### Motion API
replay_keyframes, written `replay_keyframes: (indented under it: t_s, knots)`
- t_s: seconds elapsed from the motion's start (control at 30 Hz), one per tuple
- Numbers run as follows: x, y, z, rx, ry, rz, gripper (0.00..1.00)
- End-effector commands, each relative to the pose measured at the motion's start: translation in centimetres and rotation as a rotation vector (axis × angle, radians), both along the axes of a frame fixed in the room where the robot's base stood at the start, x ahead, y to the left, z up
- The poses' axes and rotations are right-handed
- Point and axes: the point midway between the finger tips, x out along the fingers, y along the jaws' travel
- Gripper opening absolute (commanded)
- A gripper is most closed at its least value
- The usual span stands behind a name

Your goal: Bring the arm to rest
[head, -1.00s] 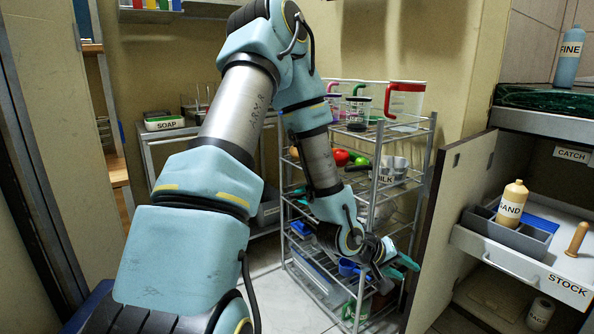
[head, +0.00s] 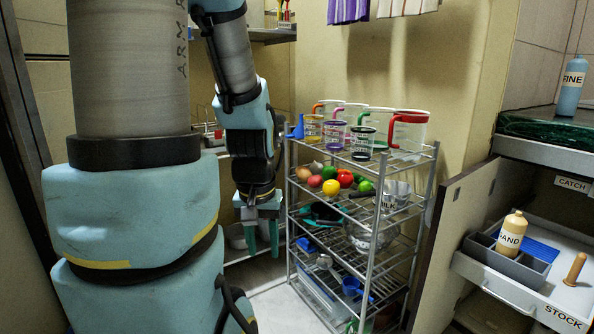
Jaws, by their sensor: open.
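My gripper (head: 262,238) hangs at the end of my arm, left of the wire shelf rack, with its teal fingers pointing down. The fingers are apart and nothing shows between them. My arm is raised on the left of the view, and its upper part runs out of the top of the picture. The arm hides part of the cabinet behind it.
The wire rack (head: 433,190) holds pitchers, cups, fruit and pans close to the right of my gripper. At the right, an open drawer (head: 500,285) holds the SAND bottle (head: 511,236) in a grey tray. The FINE bottle (head: 570,88) stands on the counter. Floor shows below my gripper.

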Motion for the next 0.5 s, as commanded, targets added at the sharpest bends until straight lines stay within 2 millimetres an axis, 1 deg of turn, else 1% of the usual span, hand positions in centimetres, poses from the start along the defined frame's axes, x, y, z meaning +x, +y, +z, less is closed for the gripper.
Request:
replay_keyframes:
  t_s: [0.03,0.17,0.5]
  knots:
    - [0.0,0.0,2.2,0.0,0.0,0.0,0.42]
    - [0.0,0.0,5.5,0.0,-0.001,0.0,0.42]
    - [0.1,0.0,16.2,0.0,-0.001,-0.001,0.42]
